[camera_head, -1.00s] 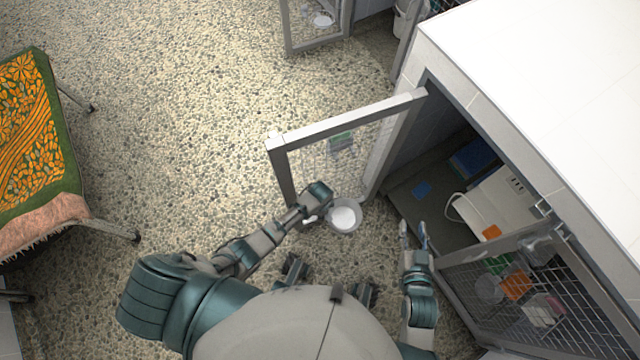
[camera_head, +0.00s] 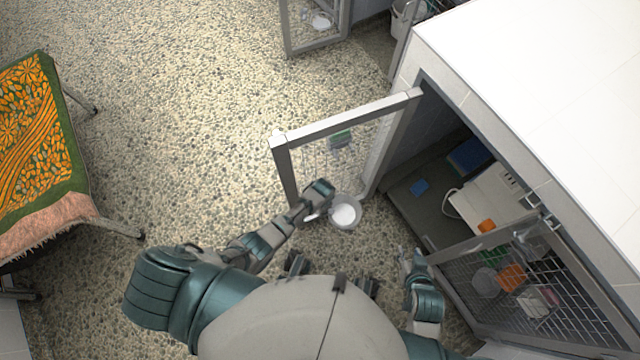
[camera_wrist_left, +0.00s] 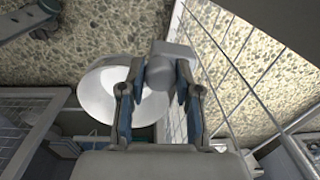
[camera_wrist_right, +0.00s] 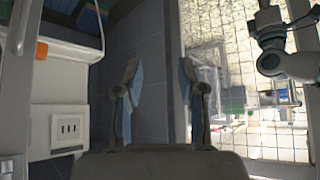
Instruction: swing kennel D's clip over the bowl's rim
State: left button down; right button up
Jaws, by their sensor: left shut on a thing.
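The white bowl (camera_head: 345,211) hangs at the lower part of the open mesh door (camera_head: 350,122). My left gripper (camera_head: 327,198) is right beside the bowl. In the left wrist view, the fingers (camera_wrist_left: 158,98) are closed on a grey blocky piece, which looks like the clip (camera_wrist_left: 160,68). The bowl (camera_wrist_left: 97,92) shows just left of these fingers, its rim partly behind one finger. I cannot tell whether the clip touches the rim. My right gripper (camera_head: 408,259) is by the kennel opening; its fingers stand apart and empty in the right wrist view (camera_wrist_right: 162,88).
The kennel interior holds a white appliance (camera_head: 490,205) and a blue item (camera_head: 468,156). A second mesh door (camera_head: 520,290) stands open at lower right. A towel-covered table (camera_head: 35,150) is at left. The pebbled floor between is clear.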

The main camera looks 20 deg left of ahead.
pick_arm(q)
jog(key=shift+w+d+r+n, duration=0.2)
jog(key=shift+w+n, duration=0.1)
jog(key=shift+n, duration=0.6)
pick_arm(e)
jog(key=shift+s+d+f+g, duration=0.25)
jog(key=shift+s+g, duration=0.15)
jog(key=shift+s, duration=0.25)
jog(key=shift+s+d+f+g, duration=0.2)
jog(key=shift+s+g, duration=0.2)
jog(key=shift+s, duration=0.25)
pick_arm(q)
jog(key=c, duration=1.2)
grip_release()
jog(key=shift+o, duration=0.5)
jog(key=shift+f, duration=0.15)
pick_arm(e)
jog(key=shift+w, duration=0.1)
pick_arm(q)
jog(key=shift+s, duration=0.1)
pick_arm(e)
jog(key=shift+d, duration=0.1)
pick_arm(q)
notch_tip(320, 180, up, 12)
jog(key=shift+d, duration=0.15)
